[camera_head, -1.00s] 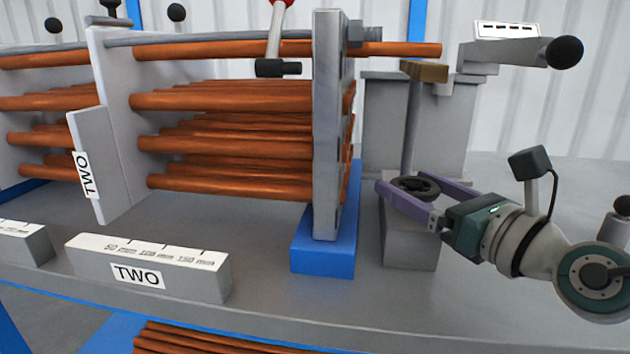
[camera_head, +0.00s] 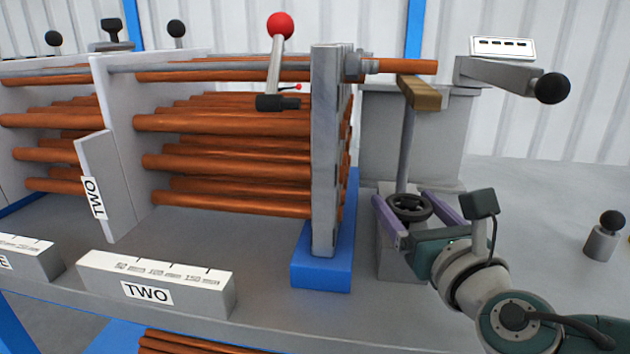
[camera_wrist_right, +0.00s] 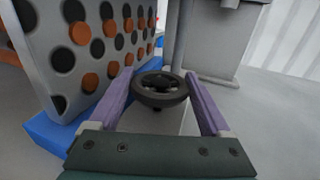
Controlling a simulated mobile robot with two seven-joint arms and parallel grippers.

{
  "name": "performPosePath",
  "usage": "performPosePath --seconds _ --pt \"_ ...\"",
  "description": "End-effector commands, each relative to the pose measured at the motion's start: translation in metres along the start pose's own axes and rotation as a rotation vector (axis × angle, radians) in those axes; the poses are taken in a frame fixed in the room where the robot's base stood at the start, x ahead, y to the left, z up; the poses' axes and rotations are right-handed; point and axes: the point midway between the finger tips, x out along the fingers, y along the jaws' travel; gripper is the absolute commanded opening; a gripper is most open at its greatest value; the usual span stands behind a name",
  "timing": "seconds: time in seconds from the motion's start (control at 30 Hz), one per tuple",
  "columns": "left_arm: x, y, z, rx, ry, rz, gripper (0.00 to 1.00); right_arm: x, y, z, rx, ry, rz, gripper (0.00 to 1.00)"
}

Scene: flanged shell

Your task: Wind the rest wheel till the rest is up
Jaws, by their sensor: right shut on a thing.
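The rest wheel (camera_head: 410,208) is a small dark handwheel lying flat on top of a grey pedestal (camera_head: 398,258). It also shows in the right wrist view (camera_wrist_right: 160,90). My right gripper (camera_head: 412,206) has its two purple fingers on opposite sides of the wheel, shut on its rim. The rest is a wooden block (camera_head: 418,92) on a thin grey post (camera_head: 406,145) behind the wheel. The block sits just under the outer end of a copper tube (camera_head: 400,66); I cannot tell whether they touch. My left gripper is out of view.
A grey end plate (camera_head: 326,150) on a blue foot (camera_head: 322,270) stands left of the wheel, with several copper tubes behind it. A grey arm with a black knob (camera_head: 551,88) juts out at the upper right. The tabletop to the right is mostly clear.

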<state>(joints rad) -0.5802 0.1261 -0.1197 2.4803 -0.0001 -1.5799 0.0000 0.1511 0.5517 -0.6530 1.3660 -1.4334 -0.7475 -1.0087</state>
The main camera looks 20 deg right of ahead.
Motion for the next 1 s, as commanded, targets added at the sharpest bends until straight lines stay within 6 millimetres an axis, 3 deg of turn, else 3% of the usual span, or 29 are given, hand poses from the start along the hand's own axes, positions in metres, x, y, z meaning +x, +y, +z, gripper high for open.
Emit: performPosePath --seconds 0.47,0.5,0.63,0.87,1.0 --pt "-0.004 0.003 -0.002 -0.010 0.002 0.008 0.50 0.000 0.000 0.001 -0.001 -0.002 -0.084 0.26" --pt "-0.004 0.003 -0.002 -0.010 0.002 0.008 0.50 0.000 0.000 0.001 -0.001 -0.002 -0.084 0.85" --pt "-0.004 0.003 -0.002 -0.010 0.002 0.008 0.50 0.000 0.000 0.001 0.000 -0.002 -0.083 1.00" --pt "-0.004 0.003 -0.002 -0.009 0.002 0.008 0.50 0.000 0.000 0.000 0.000 -0.001 -0.082 1.00" --pt "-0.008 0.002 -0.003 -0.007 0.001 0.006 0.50 -0.011 0.001 0.001 0.000 0.002 -0.081 1.00"
